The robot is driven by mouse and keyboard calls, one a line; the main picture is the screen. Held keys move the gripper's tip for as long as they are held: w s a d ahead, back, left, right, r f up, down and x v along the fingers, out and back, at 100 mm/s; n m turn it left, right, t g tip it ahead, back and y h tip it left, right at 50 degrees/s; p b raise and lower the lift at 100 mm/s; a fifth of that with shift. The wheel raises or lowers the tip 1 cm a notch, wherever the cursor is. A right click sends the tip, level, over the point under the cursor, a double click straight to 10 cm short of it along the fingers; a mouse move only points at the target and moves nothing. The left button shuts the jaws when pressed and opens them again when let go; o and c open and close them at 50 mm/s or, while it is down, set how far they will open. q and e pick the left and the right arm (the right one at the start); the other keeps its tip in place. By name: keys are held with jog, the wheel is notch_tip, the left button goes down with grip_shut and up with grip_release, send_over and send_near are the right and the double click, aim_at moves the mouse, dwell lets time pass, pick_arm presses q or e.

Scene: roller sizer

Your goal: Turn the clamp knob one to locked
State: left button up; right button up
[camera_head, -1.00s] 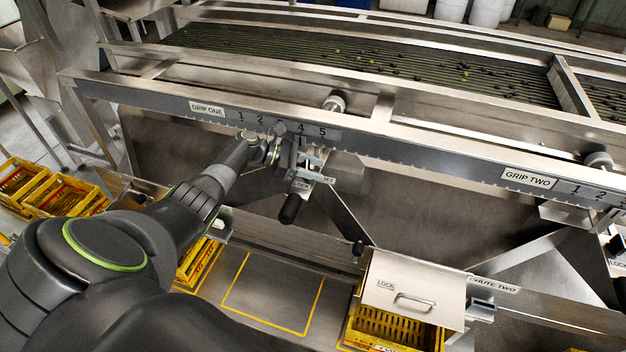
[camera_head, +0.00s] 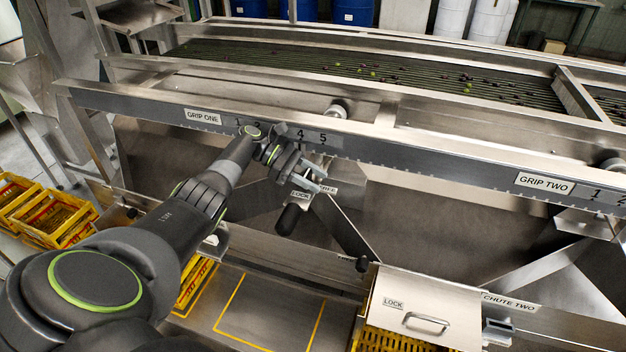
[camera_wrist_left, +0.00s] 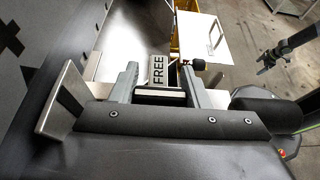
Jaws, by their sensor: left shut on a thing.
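My left gripper (camera_head: 316,180) is at the clamp below the GRIP ONE scale, its two pale fingers apart around a part between them. In the left wrist view the fingers (camera_wrist_left: 158,88) stand either side of a block in front of the FREE plate (camera_wrist_left: 158,71). I take this part to be clamp knob one; most of it is hidden. A black handle (camera_head: 290,219) hangs just below the gripper, beside the LOCK label (camera_head: 300,195). A dark arm end, likely my right gripper (camera_wrist_left: 268,62), shows small there.
A long steel rail with the GRIP ONE label (camera_head: 203,117) and numbered marks runs above the clamp. A hinged LOCK cover (camera_head: 425,310) with a handle is at lower right. A yellow-outlined floor patch (camera_head: 265,310) is clear. Yellow crates (camera_head: 45,212) stand at the left.

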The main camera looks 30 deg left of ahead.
pick_arm(q)
jog(key=shift+r, duration=0.15)
jog(key=o, duration=1)
jog(key=shift+a, duration=0.1)
jog(key=s+a+b, duration=0.1)
jog(key=a+b, duration=0.3)
jog(key=s+a+b, duration=0.1)
jog(key=a+b, duration=0.7)
jog(key=b, duration=0.1)
jog(key=shift+s+a+r, duration=0.1)
jog(key=shift+s+a, duration=0.2)
jog(key=shift+s, duration=0.1)
pick_arm(e)
jog(key=w+f, duration=0.3)
jog(key=f, duration=0.7)
jog(key=shift+w+d, duration=0.3)
jog(key=shift+r, duration=0.1)
